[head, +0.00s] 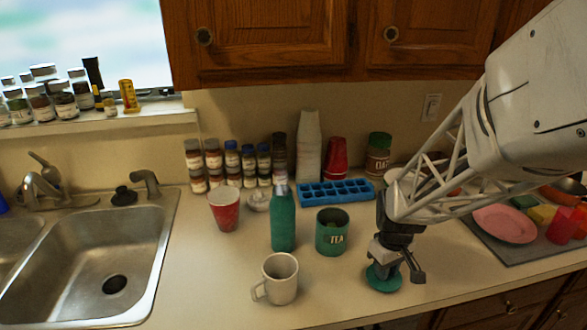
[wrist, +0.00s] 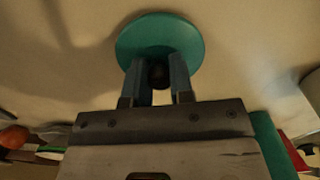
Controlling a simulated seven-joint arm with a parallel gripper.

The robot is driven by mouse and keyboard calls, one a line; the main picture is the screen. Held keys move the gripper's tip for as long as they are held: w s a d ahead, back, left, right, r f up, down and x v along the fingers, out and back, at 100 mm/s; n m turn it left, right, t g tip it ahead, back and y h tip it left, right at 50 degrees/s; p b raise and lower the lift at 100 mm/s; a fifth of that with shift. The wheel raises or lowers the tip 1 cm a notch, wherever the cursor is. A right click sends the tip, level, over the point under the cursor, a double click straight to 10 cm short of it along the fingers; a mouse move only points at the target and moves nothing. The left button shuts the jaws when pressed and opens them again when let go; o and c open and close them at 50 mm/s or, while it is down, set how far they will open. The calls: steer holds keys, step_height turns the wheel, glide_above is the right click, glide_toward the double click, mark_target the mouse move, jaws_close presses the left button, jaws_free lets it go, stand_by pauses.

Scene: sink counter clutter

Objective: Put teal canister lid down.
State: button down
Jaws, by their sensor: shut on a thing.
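The teal canister lid (head: 383,281) is a round teal disc with a dark knob. My gripper (head: 394,262) is shut on the knob, and the lid is at or just above the counter near its front edge; I cannot tell whether it touches. In the wrist view the lid (wrist: 160,38) spreads beyond my gripper's fingertips (wrist: 158,72), with the dark knob between them. The open teal canister marked TEA (head: 332,234) stands upright to the left of my gripper, with something inside it.
A white mug (head: 277,279), a teal bottle (head: 283,222) and a red cup (head: 224,210) stand to the left. A blue ice tray (head: 336,193) lies behind the canister. A dark mat with a pink plate (head: 504,224) is at right. Counter between mug and lid is bare.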

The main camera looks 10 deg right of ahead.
steer(key=shift+f, duration=0.1)
steer(key=c, duration=1)
jaws_free()
step_height(320, 180, up, 12)
stand_by(0.5)
steer(key=s+a+r+m+t, duration=0.1)
steer(key=s+a+r, duration=0.2)
steer(key=s+a, duration=0.3)
steer(key=s+a+r+m+t, duration=0.1)
steer(key=s+a+r+m, duration=0.1)
steer(key=s+a, duration=0.5)
steer(key=shift+s+a+r+t, duration=0.25)
steer(key=shift+a+r+t, duration=0.05)
steer(key=shift+r, duration=0.2)
